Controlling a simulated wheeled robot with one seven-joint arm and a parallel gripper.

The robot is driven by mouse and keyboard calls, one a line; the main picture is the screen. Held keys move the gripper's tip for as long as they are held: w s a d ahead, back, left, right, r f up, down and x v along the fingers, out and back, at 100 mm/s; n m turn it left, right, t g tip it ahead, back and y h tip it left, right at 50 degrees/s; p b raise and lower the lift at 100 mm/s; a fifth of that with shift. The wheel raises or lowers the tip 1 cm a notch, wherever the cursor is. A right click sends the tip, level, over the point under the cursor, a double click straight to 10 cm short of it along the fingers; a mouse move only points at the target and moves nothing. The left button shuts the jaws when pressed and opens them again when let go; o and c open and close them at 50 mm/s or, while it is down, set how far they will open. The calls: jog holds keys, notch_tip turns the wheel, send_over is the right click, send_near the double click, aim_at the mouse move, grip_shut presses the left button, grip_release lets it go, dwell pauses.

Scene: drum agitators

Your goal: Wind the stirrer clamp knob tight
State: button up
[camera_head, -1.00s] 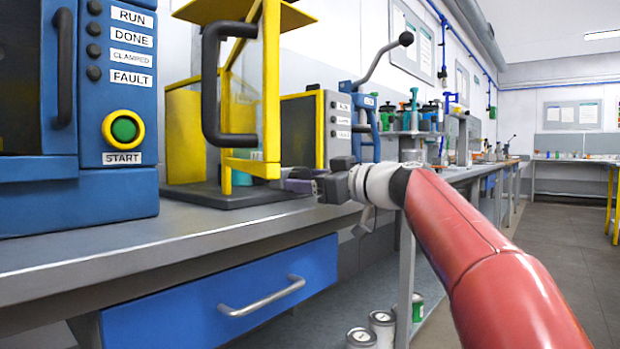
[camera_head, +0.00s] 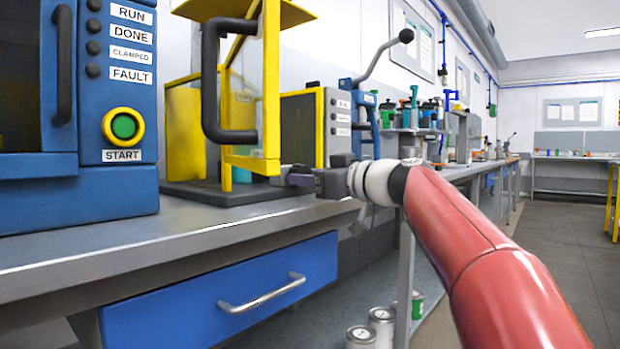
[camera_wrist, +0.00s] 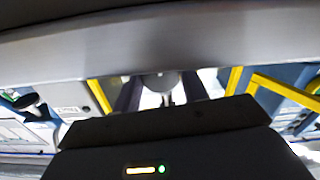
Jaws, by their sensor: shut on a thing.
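My gripper (camera_head: 285,177) is at the front right of the yellow-framed stirrer enclosure (camera_head: 270,90), just above the bench edge. In the wrist view my two dark fingers (camera_wrist: 160,98) stand on either side of a small rounded grey part, which I take to be the stirrer clamp knob (camera_wrist: 163,82). My gripper is shut on it. In the head view the knob is hidden by my fingers and wrist. How tight the knob is cannot be seen. A teal drum (camera_head: 241,175) shows partly behind the yellow frame.
The enclosure's black handle (camera_head: 210,85) juts out left of my gripper. A blue machine (camera_head: 120,190) with a green START button (camera_head: 124,127) stands at left. A metal lever (camera_head: 380,60) rises behind my wrist. The grey bench (camera_head: 150,245) is clear in front, above a blue drawer (camera_head: 225,290).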

jog(key=m, duration=0.3)
jog(key=shift+m, duration=0.4)
jog(key=m, duration=0.3)
jog(key=shift+m, duration=0.4)
jog(key=m+p, duration=0.1)
jog(key=m, duration=0.2)
jog(key=shift+r+m, duration=0.1)
jog(key=shift+m, duration=0.2)
jog(key=m+p, duration=0.1)
jog(key=m, duration=0.2)
jog(key=shift+m, duration=0.3)
jog(key=m+p, duration=0.2)
jog(key=m, duration=0.1)
jog(key=shift+r+m, duration=0.1)
jog(key=shift+m, duration=0.2)
jog(key=m+p, duration=0.2)
jog(key=m, duration=0.1)
jog(key=shift+m, duration=0.3)
jog(key=m+p, duration=0.2)
jog(key=m, duration=0.2)
jog(key=shift+m+p, duration=0.9)
jog(key=shift+m, duration=0.5)
